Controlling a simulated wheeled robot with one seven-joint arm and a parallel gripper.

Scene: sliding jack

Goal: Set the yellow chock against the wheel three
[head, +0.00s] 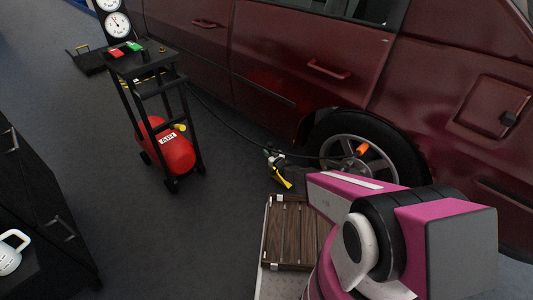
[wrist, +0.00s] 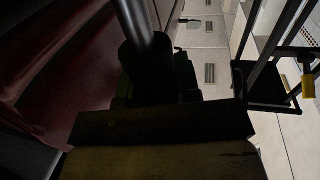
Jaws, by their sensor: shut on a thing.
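The yellow chock (head: 282,178) shows yellow and black in the head view, just left of the car's wheel (head: 352,148). My gripper (head: 273,158) is shut on it and partly hidden behind my arm. A gap shows between the chock and the tyre in the head view; I cannot tell whether the chock rests on the floor. In the wrist view a dull yellow block face (wrist: 160,163) with a dark edge fills the bottom, close to the camera. No number is readable on the wheel.
A dark red car (head: 330,70) stands along the right. A black cart (head: 150,70) with a red air tank (head: 170,148) stands at left, its hose running toward the wheel. An orange piece (head: 362,149) sits at the wheel. A wooden-slatted board (head: 290,230) lies in front. Grey floor is clear left of the chock.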

